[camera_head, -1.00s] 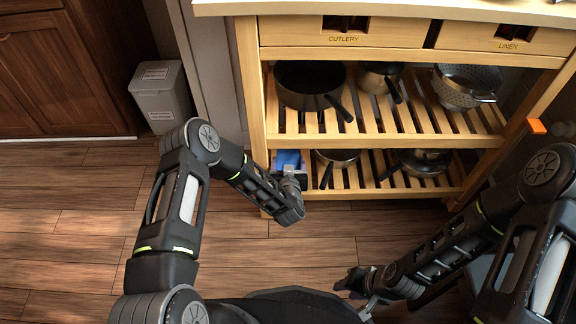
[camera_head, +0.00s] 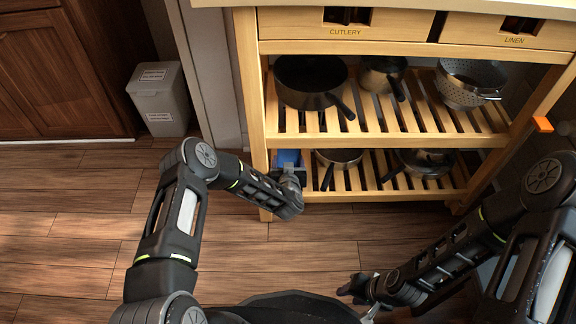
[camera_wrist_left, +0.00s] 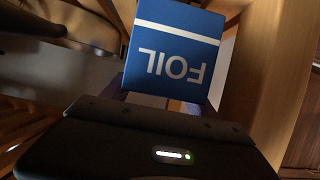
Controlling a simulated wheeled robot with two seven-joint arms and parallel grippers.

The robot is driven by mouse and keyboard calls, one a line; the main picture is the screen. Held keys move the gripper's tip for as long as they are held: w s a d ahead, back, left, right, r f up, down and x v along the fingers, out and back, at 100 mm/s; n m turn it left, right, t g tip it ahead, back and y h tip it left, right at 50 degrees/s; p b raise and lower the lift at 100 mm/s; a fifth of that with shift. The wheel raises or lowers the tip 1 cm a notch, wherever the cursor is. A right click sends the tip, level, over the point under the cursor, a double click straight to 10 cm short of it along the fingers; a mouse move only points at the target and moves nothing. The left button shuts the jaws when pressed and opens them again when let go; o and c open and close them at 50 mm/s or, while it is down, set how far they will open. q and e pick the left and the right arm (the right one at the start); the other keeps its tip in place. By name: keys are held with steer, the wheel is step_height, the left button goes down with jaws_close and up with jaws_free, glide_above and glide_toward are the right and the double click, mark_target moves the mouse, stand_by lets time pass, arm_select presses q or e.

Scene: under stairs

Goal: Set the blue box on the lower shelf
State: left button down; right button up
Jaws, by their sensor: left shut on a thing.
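The blue box (camera_head: 288,158) is at the left end of the lower slatted shelf (camera_head: 357,192) of the wooden trolley. In the left wrist view the blue box (camera_wrist_left: 172,52) shows a white stripe and the word FOIL, upside down. My left gripper (camera_head: 291,174) is shut on the box at its near side; its fingertips are mostly hidden. I cannot tell whether the box touches the slats. My right gripper (camera_head: 352,288) is low over the floor in front of the trolley, away from the box; its jaws are too small and dark to read.
A pan (camera_head: 340,158) stands just right of the box, and another pan (camera_head: 424,162) further right. The upper shelf (camera_head: 392,122) carries a dark pot (camera_head: 310,82), a saucepan (camera_head: 382,76) and a colander (camera_head: 468,82). The trolley's left leg (camera_head: 252,110) is close to my left gripper. A grey bin (camera_head: 160,98) stands left.

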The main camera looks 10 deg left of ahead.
arm_select(q)
step_height(320, 180, down, 2)
steer(key=shift+w+a+f+b, duration=0.1)
steer(key=shift+w+f+b, duration=0.1)
steer(key=shift+b, duration=0.3)
steer(key=shift+r, duration=0.2)
arm_select(e)
steer(key=shift+w+f, duration=0.1)
steer(key=shift+f, duration=0.65)
arm_select(q)
steer(key=shift+f, duration=0.15)
steer(key=c, duration=0.5)
jaws_free()
